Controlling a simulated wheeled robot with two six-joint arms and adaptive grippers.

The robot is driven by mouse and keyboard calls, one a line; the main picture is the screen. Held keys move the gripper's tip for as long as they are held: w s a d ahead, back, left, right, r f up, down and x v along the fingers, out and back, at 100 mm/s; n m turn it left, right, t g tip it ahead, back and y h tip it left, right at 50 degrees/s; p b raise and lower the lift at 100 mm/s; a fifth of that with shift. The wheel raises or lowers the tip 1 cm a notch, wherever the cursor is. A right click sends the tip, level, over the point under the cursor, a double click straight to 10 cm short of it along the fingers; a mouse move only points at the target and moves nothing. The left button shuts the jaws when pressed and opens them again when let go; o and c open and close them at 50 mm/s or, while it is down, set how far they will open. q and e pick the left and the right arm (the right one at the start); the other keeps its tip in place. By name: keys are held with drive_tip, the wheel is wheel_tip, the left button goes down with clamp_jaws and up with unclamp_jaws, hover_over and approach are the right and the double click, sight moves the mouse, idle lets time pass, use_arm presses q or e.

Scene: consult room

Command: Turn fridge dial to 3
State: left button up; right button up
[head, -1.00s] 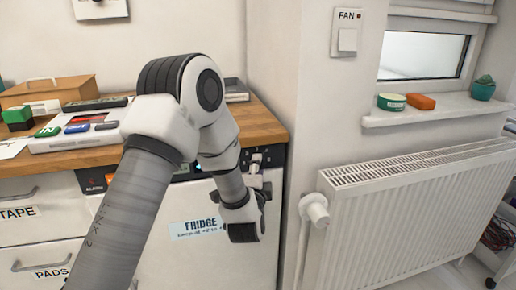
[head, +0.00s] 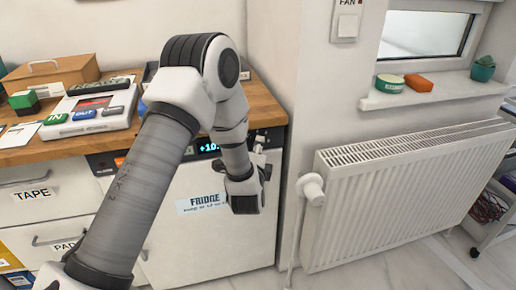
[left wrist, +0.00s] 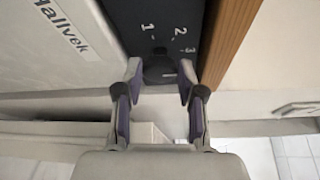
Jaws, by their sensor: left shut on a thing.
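The small white fridge (head: 215,240) stands under the wooden counter, with a FRIDGE label on its door. Its dark top panel has a lit display (head: 209,147), partly hidden by my arm, reading about "+10". My left gripper (head: 259,150) is at the panel's right end. In the left wrist view, the dark round dial (left wrist: 160,72) sits between the fingertips of my left gripper (left wrist: 160,80), which are shut on it. Marks 1, 2 and 3 surround the dial. A pale line shows on the dial, but which mark it points to is unclear. My right gripper is out of view.
A white radiator (head: 410,195) with a valve knob (head: 311,188) stands to the right of the fridge. Drawers (head: 45,210) are on the left. The counter (head: 60,152) holds a white device (head: 92,112) and a wooden box (head: 50,75).

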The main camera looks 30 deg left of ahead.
use_arm(q)
drive_tip(key=o, duration=1.1)
drive_tip(key=shift+w, duration=0.1)
drive_tip(key=v, duration=1.2)
